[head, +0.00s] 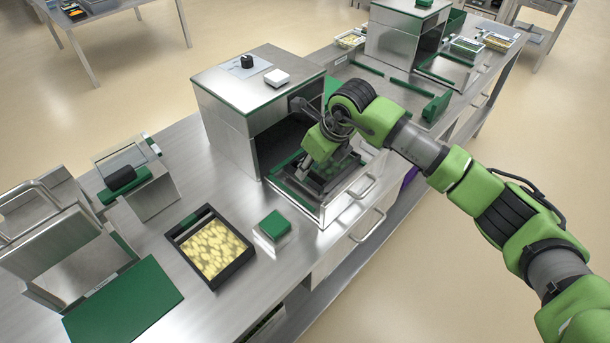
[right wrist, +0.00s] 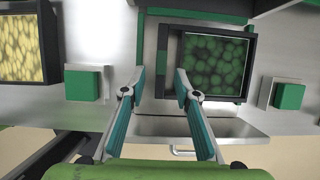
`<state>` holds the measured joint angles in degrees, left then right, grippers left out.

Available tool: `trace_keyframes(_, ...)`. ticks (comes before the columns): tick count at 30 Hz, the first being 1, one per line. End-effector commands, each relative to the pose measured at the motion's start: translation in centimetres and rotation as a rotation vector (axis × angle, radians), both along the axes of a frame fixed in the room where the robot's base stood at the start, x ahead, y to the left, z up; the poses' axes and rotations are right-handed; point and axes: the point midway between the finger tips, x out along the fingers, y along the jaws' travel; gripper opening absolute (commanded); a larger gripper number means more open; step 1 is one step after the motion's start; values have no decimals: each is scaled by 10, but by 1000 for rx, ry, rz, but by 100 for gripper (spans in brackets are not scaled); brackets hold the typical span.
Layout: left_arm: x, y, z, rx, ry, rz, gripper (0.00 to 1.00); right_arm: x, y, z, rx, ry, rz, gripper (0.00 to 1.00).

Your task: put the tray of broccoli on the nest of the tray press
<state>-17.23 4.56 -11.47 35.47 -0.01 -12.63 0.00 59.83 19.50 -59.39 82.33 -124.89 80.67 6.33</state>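The black tray of broccoli (right wrist: 248,72) sits in the pulled-out drawer of the tray press (head: 232,110), its film-covered green contents facing up. Whether the tray is seated flat I cannot tell. My right gripper (right wrist: 160,72) is open above the drawer, with its right finger overlapping the tray's left wall in the picture and its left finger clear of it. In the head view the gripper (head: 312,165) hides part of the tray (head: 345,172). My left gripper is not in view.
A black tray with yellow contents (head: 212,247) lies on the steel bench, beside a green block (head: 274,225). A steel stand and green board (head: 125,300) are at the left. A second press (head: 405,35) stands further back.

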Motion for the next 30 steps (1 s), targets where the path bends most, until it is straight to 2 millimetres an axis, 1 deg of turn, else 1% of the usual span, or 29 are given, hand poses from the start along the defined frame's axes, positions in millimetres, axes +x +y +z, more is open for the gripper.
trace_keyframes(1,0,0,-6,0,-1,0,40,-2,-4,9,-1,-6,1,29)
trace_keyframes(6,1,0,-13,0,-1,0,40,-12,-11,38,0,-5,1,29)
trace_keyframes(9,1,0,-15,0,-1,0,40,-15,-14,49,0,-2,1,29)
trace_keyframes(12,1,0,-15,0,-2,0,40,-17,-16,55,0,-1,0,29)
trace_keyframes(27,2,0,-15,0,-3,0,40,-18,-16,56,1,1,0,29)
trace_keyframes(29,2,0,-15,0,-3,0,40,-20,-12,56,14,3,6,29)
trace_keyframes(30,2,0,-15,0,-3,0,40,-23,-6,54,36,7,15,29)
